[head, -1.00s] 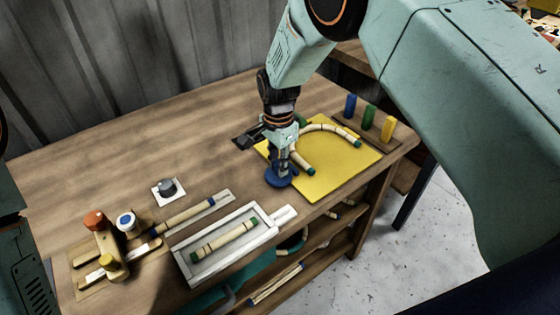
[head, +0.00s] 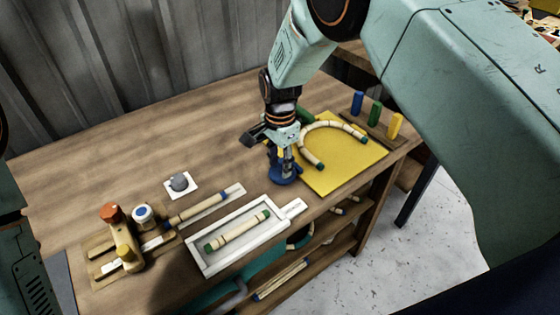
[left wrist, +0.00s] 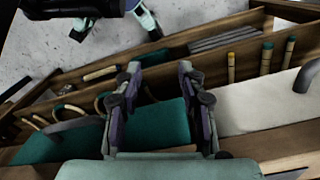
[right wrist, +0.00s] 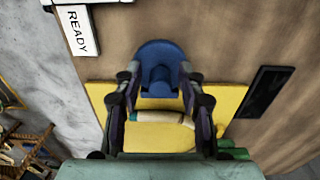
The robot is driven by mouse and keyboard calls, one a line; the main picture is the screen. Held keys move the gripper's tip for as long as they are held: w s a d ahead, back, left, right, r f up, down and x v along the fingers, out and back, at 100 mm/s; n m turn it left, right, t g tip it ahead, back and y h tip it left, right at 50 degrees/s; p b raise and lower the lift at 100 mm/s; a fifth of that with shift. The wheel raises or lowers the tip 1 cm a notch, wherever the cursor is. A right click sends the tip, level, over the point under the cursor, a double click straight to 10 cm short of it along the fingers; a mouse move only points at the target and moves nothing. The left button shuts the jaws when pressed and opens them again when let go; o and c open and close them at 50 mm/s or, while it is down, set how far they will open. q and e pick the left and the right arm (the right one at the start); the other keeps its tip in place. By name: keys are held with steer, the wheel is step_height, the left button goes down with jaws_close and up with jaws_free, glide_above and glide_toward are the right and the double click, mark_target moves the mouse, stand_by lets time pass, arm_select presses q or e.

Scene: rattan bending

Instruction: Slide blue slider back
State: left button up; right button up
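A blue piece with a rounded base, which I take for the blue slider (head: 287,176), stands on the table by the near left edge of the yellow board (head: 345,175). My right gripper (head: 284,157) is down right over it. In the right wrist view the blue slider (right wrist: 160,58) shows between and just beyond the fingertips. The right fingers (right wrist: 158,75) are spread; contact with the slider cannot be told. My left gripper (left wrist: 160,72) is open and empty, above the shelf area at the table's front; its fingers are out of the head view.
A curved rattan piece (head: 330,124) lies on the yellow board. Blue, green and yellow pegs (head: 375,113) stand behind it. A white tray (head: 200,263) holds a straight rattan piece. A wooden fixture with knobs (head: 130,255) is at left. The table's back left is clear.

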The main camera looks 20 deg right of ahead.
steer(key=shift+o, duration=0.2)
steer(key=shift+w+d, duration=0.15)
steer(key=shift+d, duration=0.2)
arm_select(q)
steer(key=shift+w+d, duration=0.1)
steer(key=shift+d, duration=0.1)
arm_select(e)
step_height(320, 180, up, 12)
steer(key=shift+f, duration=0.1)
stand_by(0.4)
